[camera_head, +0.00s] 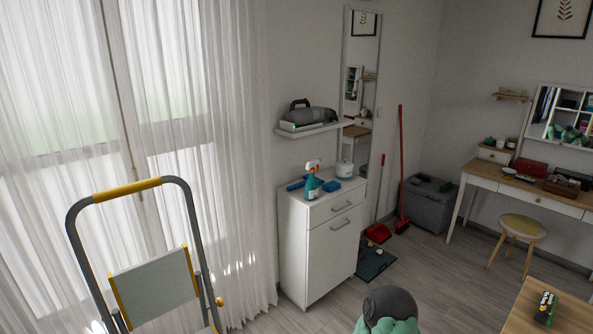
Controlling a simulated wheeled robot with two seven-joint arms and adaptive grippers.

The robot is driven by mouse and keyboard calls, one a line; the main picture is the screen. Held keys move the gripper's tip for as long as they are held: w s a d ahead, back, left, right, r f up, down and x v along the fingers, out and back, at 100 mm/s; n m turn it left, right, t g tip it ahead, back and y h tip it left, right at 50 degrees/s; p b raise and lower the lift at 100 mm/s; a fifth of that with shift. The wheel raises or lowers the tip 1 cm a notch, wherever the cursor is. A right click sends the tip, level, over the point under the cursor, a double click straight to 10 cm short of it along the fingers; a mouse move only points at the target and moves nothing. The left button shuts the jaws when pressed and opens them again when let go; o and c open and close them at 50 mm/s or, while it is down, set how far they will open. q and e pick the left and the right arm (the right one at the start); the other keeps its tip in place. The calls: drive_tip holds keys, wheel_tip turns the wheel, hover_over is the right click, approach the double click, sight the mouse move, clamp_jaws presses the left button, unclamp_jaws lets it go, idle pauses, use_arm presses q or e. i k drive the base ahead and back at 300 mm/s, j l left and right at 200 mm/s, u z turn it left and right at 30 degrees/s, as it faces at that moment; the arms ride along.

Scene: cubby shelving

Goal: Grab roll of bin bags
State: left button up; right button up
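I cannot pick out a roll of bin bags with certainty. On top of a white cabinet (293,240) near the middle stand a teal spray bottle (312,184) with a white and orange head and a white rounded item (344,170). Two small blue items lie there too: one (294,186) on the left, partly behind the bottle, and one (332,187) to its right. They are too small to identify surely. Neither of my grippers is in view.
A stepladder (131,190) stands at the left front. A wall shelf (312,130) holds a grey handheld device (305,115). A red broom (401,165) leans by a grey bin (427,204). A stool (522,228) and desk (540,197) stand right. A grey-and-green object (389,308) blocks the bottom.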

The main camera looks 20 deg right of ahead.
sight(544, 313)
drive_tip(key=i+l+z, duration=0.1)
drive_tip(key=i+z, duration=0.5)
drive_tip(key=z, duration=0.2)
drive_tip(key=i+z, duration=0.4)
drive_tip(key=i+j+z, duration=0.15)
drive_tip(key=z, duration=0.25)
drive_tip(key=i+j+z, duration=0.25)
drive_tip(key=z, duration=0.2)
